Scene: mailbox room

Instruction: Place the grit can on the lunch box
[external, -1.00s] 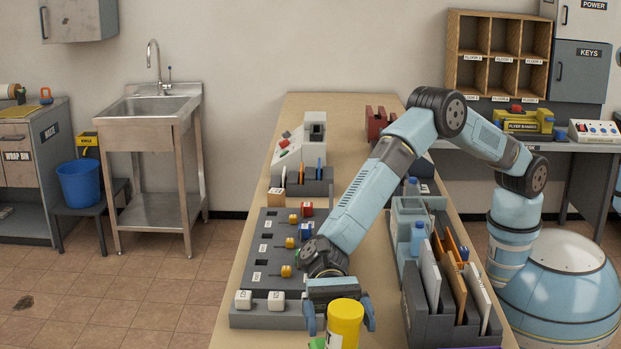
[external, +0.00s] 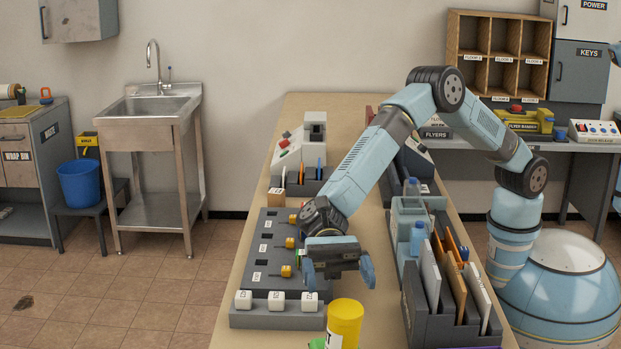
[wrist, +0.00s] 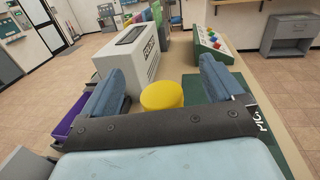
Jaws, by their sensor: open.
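The grit can (external: 345,318), a yellow can with a white label, stands upright at the bottom edge of the external view. Its round yellow lid (wrist: 162,96) shows between my fingers in the wrist view. A green thing with white letters (wrist: 225,92), likely the lunch box, lies beside and behind the lid. A bit of green (external: 317,343) shows at the can's foot in the external view. I cannot tell whether the can rests on it. My gripper (external: 339,278) is open and empty, above and behind the can, apart from it.
A rail with white blocks (external: 276,303) and a grey panel with yellow knobs (external: 262,268) lie left of my gripper. A grey file rack (external: 440,315) stands to the right. In the wrist view, a pale box with a dark slot (wrist: 125,55) and a button panel (wrist: 212,47) stand beyond.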

